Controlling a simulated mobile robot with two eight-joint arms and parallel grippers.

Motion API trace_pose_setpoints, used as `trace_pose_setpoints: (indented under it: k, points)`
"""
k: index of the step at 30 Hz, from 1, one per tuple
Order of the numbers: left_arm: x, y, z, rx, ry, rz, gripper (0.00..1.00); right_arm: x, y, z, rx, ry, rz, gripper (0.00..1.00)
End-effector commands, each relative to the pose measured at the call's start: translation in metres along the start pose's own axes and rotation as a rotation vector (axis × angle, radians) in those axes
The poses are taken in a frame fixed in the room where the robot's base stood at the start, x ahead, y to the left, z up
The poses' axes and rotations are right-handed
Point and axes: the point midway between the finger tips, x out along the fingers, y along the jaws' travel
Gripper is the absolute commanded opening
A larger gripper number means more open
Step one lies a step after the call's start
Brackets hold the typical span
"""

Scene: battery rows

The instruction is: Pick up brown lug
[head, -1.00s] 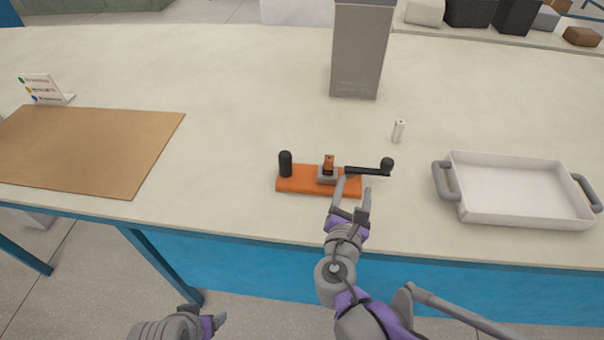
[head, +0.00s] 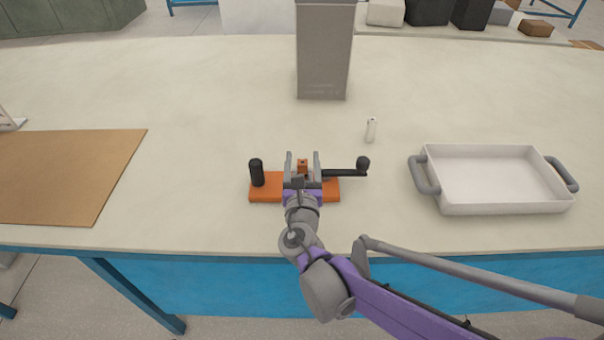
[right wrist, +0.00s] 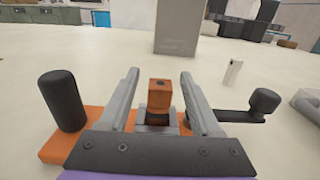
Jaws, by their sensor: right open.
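The brown lug (head: 302,165) is a small block with a hole, standing in the grey clamp of an orange fixture (head: 262,191). In the right wrist view the lug (right wrist: 160,93) stands upright between my fingers, with a gap on both sides. My right gripper (head: 302,160) is open around it; its fingers also show in the right wrist view (right wrist: 158,100). The fixture has a black post (head: 257,172) at its left and a black crank handle (head: 348,171) at its right. My left gripper is not in view.
A white tray (head: 490,207) with grey handles is at the right, a tall grey box (head: 324,60) at the back and a brown mat (head: 70,175) at the left.

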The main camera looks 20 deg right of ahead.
Motion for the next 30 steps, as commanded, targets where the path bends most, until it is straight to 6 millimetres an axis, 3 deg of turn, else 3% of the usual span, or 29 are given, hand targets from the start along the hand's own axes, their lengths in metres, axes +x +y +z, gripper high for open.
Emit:
trace_pose_setpoints:
  k: [3,10,21,30]
  points:
    - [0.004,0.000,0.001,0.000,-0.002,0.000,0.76,0.017,0.000,-0.001,-0.001,0.000,-0.002,0.65]
    - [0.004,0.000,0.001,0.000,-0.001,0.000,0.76,0.019,0.000,0.000,0.000,0.000,0.000,0.65]
    - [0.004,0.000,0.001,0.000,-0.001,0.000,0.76,0.019,0.000,0.000,0.001,0.000,0.000,0.00]
    - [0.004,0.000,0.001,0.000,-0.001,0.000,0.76,0.019,0.000,0.000,0.001,0.000,0.000,0.00]
